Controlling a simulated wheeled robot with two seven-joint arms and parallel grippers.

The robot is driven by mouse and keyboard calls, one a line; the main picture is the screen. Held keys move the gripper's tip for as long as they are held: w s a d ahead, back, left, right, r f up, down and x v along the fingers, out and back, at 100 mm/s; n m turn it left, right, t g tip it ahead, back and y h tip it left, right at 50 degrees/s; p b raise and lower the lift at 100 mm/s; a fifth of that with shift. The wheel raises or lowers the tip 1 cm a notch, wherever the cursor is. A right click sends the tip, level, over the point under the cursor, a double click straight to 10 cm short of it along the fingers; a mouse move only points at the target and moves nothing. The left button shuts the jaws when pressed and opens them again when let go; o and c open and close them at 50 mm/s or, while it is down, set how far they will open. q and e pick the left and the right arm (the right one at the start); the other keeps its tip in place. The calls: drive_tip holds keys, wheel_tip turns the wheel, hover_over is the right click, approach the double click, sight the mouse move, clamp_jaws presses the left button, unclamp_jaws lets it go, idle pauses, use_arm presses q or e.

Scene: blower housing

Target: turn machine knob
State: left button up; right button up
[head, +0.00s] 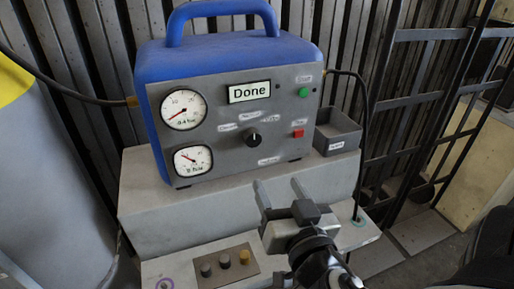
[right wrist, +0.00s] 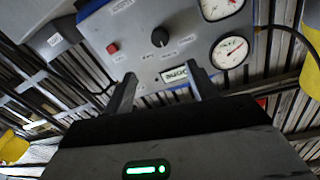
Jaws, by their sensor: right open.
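The machine (head: 230,80) is a blue case with a grey front panel, standing on a grey pedestal. Its round black knob (head: 253,137) sits mid-panel with small labels around it; its exact setting is too small to tell. The display (head: 249,92) above it reads "Done". The knob also shows in the right wrist view (right wrist: 160,37), where the panel appears upside down. My right gripper (head: 279,187) is open and empty, below and in front of the panel, apart from the knob. Its two fingers (right wrist: 161,71) point toward the panel. My left gripper is not in view.
Two dial gauges (head: 184,109) are on the panel's left, a green button (head: 304,92) and a red button (head: 298,133) on its right. A small grey bin (head: 337,138) stands to the right. Black cables run at both sides.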

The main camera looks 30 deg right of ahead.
sight(254, 141)
drive_tip(key=x, duration=1.4)
drive_tip(key=shift+b, duration=0.35)
drive_tip(key=shift+f, duration=0.1)
drive_tip(key=c, duration=1)
